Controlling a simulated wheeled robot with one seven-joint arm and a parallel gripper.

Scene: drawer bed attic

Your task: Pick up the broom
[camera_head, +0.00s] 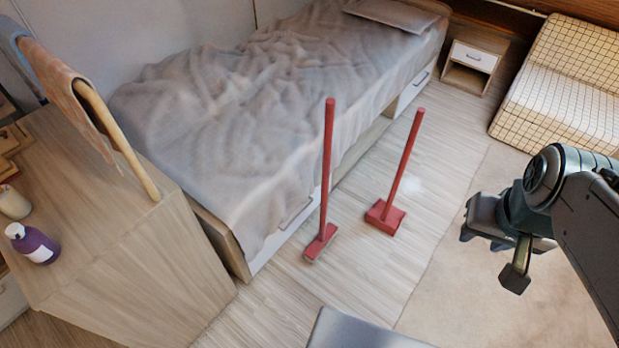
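The broom (327,180) stands upright on the wood floor beside the bed. It has a long red handle and a narrow red head with a pale underside. A second red long-handled tool (404,165) stands to its right, with a wider, flatter head that looks like a dustpan. The two are apart. My gripper (492,260) is at the right side of the view, raised above the rug. It is to the right of both tools, with its fingers spread and nothing between them.
A bed (230,110) with a rumpled grey cover lies behind the broom. A nightstand (474,60) and a checked sofa (565,85) are at the back right. Open floor and a beige rug (450,295) lie in front.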

